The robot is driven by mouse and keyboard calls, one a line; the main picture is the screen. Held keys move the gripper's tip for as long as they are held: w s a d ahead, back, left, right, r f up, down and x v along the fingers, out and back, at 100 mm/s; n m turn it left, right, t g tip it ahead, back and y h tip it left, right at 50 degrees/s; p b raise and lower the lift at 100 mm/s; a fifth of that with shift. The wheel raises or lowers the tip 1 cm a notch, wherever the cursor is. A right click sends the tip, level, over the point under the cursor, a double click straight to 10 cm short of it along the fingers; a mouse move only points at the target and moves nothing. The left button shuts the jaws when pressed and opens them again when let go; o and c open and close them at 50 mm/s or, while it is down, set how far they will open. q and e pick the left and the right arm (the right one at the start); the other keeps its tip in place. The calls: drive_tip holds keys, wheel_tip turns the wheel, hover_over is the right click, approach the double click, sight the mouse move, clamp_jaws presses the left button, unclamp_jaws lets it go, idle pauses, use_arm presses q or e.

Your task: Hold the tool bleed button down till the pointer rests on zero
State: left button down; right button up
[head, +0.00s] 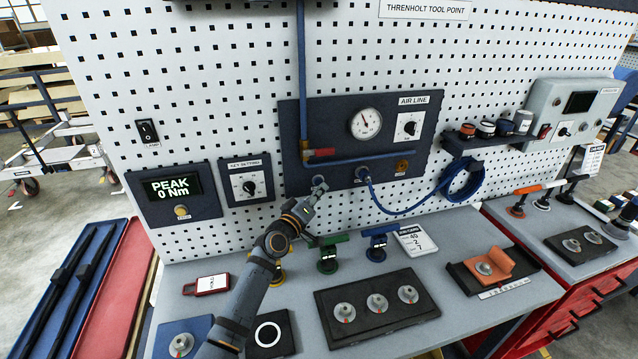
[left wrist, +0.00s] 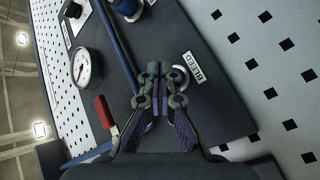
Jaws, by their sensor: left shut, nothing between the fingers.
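The air line panel (head: 290,125) is dark and carries a round white gauge (head: 366,123) with a red pointer; its scale is too small to read. The gauge also shows in the left wrist view (left wrist: 87,67). The bleed button (left wrist: 182,76) is a pale round fitting beside the BLEED label (left wrist: 193,68). My left gripper (head: 318,186) is shut and empty, its fingertips (left wrist: 159,72) at the button and covering part of it. I cannot tell whether they touch or press it. My right gripper is not in view.
A red-handled valve (head: 320,153) and blue pipe run above the button. A coiled blue hose (head: 466,180) hangs to the right. Below, the grey bench holds green (head: 328,250) and blue (head: 378,240) tools and a dark tray (head: 375,307) with several round fittings.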

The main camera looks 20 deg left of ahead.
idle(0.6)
use_arm(q)
drive_tip(key=shift+w+a+b, duration=0.3)
drive_tip(key=shift+w+b, duration=0.05)
drive_tip(key=shift+w, duration=0.05)
drive_tip(key=shift+w+a+b, duration=0.25)
drive_tip(key=shift+w+b, duration=0.1)
drive_tip(key=shift+b, duration=0.05)
idle(0.8)
idle(1.0)
drive_tip(key=shift+s+d, duration=0.1)
idle(1.7)
drive_tip(key=shift+s+d+p, duration=0.45)
drive_tip(key=shift+s, duration=0.2)
